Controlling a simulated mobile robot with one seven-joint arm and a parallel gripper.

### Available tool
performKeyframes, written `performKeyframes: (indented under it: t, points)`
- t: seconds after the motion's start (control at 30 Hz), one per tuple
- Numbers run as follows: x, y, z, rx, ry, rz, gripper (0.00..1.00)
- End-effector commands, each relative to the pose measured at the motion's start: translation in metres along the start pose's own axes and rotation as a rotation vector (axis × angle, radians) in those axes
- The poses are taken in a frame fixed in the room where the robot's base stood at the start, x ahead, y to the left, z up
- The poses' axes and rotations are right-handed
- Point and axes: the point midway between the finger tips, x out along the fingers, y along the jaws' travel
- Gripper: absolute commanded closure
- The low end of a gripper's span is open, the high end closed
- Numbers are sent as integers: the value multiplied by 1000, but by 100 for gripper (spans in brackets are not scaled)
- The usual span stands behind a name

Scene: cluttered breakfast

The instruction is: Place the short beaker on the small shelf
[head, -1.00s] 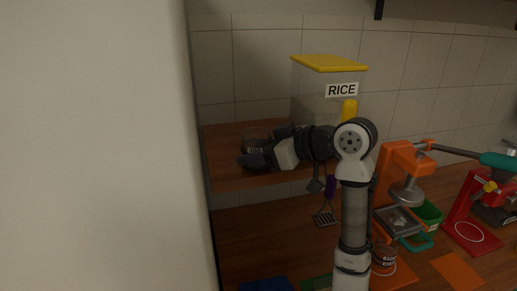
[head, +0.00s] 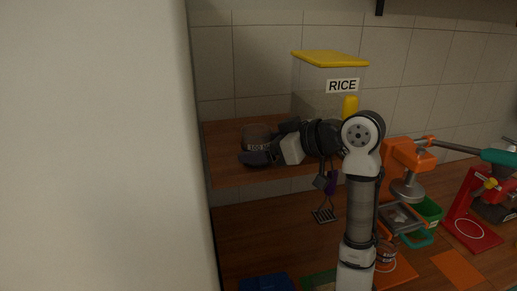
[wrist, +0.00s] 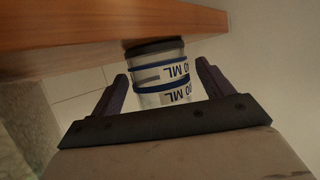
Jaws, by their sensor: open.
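The short beaker (head: 257,134) is clear with dark lettering and stands on the small wooden shelf (head: 235,176), near its left end. In the wrist view, which is turned over, the beaker (wrist: 163,77) shows blue bands, "ML" markings and a dark base at the shelf's wooden surface (wrist: 75,28). My gripper (head: 252,158) is at the beaker, in front of it in the head view. In the wrist view my gripper (wrist: 163,82) is open, with one finger on each side of the beaker and visible gaps between. The fingers partly hide the beaker's lower part in the head view.
A rice container (head: 318,88) with a yellow lid stands behind my arm on the shelf. A large pale panel (head: 95,145) closes off the left. An orange press (head: 405,160) and red stand (head: 472,215) occupy the counter at right.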

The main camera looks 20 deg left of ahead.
Motion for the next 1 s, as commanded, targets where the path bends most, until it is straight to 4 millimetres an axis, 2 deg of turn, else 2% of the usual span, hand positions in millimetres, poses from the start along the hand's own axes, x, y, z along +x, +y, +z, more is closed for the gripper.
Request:
performKeyframes:
  t: [0.3, 0.5, 0.67, 1.0]
  points:
    - [-67, 0, 4, -2, 1, 5, 21]
    - [-98, 0, 2, -1, 0, 2, 21]
    - [-107, 0, 2, 0, 0, 1, 21]
    - [-108, 0, 1, 0, 0, 0, 21]
